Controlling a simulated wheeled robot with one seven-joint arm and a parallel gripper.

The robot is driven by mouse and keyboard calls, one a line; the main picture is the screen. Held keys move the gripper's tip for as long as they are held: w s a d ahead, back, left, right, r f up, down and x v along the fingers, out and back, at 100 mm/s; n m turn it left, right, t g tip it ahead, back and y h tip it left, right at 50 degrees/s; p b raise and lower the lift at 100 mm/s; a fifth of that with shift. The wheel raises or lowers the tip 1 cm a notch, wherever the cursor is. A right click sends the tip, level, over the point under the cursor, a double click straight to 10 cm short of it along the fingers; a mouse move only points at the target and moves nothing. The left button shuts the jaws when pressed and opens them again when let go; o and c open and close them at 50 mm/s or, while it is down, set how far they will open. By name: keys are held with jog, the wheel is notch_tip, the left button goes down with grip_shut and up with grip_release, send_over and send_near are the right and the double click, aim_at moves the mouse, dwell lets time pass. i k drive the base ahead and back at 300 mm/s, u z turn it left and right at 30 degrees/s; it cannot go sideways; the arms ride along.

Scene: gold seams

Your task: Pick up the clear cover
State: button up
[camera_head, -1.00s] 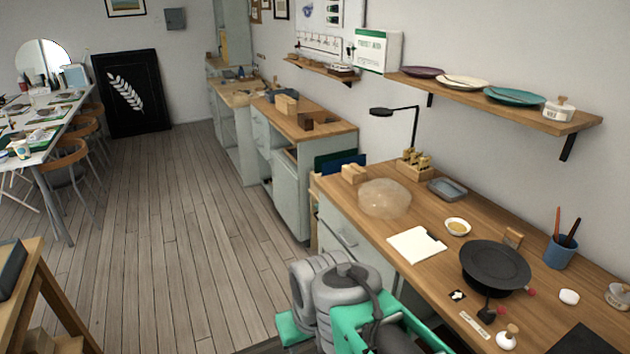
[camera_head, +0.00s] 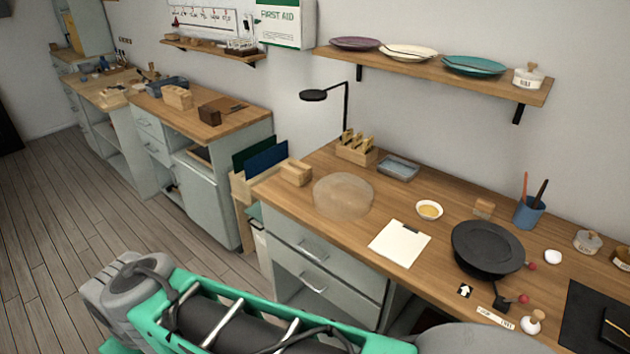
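The clear cover (camera_head: 343,195) is a low, round, see-through dome. It stands on the wooden worktop (camera_head: 385,205) near its left end, between a wooden block and the white sheet. Nothing touches it from above. My arm, grey and green, crosses the bottom of the view, well in front of and below the cover. My gripper's fingertips do not show, so its state is hidden.
Around the cover stand a wooden block (camera_head: 297,173), a rack (camera_head: 357,149), a black lamp (camera_head: 345,110), a grey tray (camera_head: 398,168), a small bowl (camera_head: 429,210) and a white sheet (camera_head: 399,243). A black turntable (camera_head: 487,249) stands further right. A shelf (camera_head: 430,75) with plates hangs above.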

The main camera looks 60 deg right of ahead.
aim_at(344, 197)
jog(key=z, duration=0.3)
jog(key=i, duration=0.8)
jog(key=z, duration=1.25)
jog(key=i, duration=0.7)
jog(key=z, duration=0.7)
